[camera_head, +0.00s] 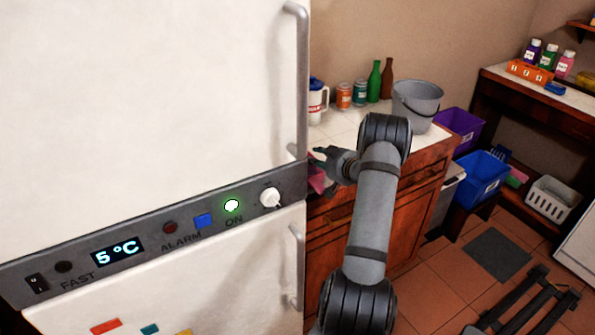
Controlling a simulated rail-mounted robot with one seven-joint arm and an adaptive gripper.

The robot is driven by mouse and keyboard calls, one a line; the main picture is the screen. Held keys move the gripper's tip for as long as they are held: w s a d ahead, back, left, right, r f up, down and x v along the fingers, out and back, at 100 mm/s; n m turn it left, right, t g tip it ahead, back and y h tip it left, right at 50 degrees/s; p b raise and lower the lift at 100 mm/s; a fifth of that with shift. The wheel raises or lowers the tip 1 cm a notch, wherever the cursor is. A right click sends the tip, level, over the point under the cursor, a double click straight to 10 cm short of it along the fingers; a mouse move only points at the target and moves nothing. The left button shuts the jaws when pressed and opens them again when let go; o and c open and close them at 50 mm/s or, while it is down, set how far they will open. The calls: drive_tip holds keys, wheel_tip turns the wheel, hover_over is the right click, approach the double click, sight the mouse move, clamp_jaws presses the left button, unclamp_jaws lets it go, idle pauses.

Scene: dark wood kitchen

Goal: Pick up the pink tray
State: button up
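A pink object (316,180), which appears to be the pink tray, shows only in part at the left end of the counter. The fridge edge hides its left side, and my gripper and wrist cover some of it. My gripper (318,156) is at the left end of my arm, right beside or over the pink object. Its fingers are small and dark here. I cannot tell whether they are open, shut or touching the pink object.
The white fridge (150,90) with its long handle (301,80) stands close on the left. Cans (344,95), bottles (374,82), a pitcher (316,103) and a grey bucket (416,104) stand on the counter (345,125). Bins (482,176) stand to the right.

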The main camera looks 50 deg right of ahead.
drive_tip(key=shift+c, duration=0.8)
drive_tip(key=c, duration=0.4)
clamp_jaws()
